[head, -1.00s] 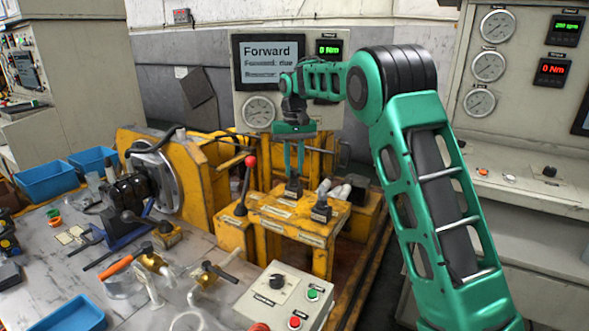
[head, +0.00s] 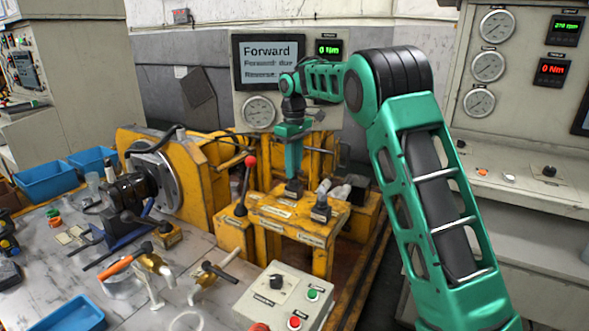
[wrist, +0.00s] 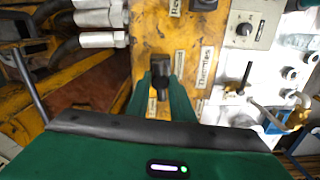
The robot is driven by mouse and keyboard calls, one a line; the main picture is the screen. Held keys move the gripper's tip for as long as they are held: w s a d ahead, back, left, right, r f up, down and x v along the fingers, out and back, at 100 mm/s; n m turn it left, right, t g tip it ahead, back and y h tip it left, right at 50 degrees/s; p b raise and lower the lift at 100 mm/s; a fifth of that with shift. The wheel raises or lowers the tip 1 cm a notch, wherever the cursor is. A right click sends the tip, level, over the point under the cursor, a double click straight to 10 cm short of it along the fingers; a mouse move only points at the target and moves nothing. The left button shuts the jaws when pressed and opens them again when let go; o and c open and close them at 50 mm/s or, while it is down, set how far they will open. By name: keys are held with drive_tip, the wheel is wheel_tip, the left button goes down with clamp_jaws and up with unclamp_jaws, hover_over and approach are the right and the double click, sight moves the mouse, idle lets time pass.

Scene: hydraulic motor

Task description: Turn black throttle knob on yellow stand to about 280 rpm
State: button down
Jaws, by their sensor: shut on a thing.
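The yellow stand (head: 300,231) is in the middle of the head view. Two black knobs are on its top, a rear one (head: 294,192) and a front right one (head: 321,209). My gripper (head: 293,182) points straight down, shut on the rear knob. In the wrist view this black knob (wrist: 160,72) sits between the two green fingers, on the yellow top (wrist: 145,40) near a label that seems to read "Throttles". The green rpm readout (head: 565,29) on the right panel shows a value in the 270s; its last digit is hard to read.
A lever with a red ball (head: 250,161) stands just left of the stand. A grey control box (head: 283,295) with a knob and buttons is in front. A "Forward" screen (head: 268,62) and a torque readout (head: 329,48) are behind. Tools and valves crowd the left bench.

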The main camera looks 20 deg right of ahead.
drive_tip(key=shift+w+d+r, duration=0.1)
drive_tip(key=shift+d, duration=0.1)
idle(0.4)
drive_tip(key=c, duration=1.5)
unclamp_jaws()
drive_tip(key=shift+a, duration=0.1)
drive_tip(key=shift+c, duration=0.2)
drive_tip(key=shift+n, duration=0.3)
wheel_tip(320, 180, up, 11)
drive_tip(key=shift+f, duration=0.2)
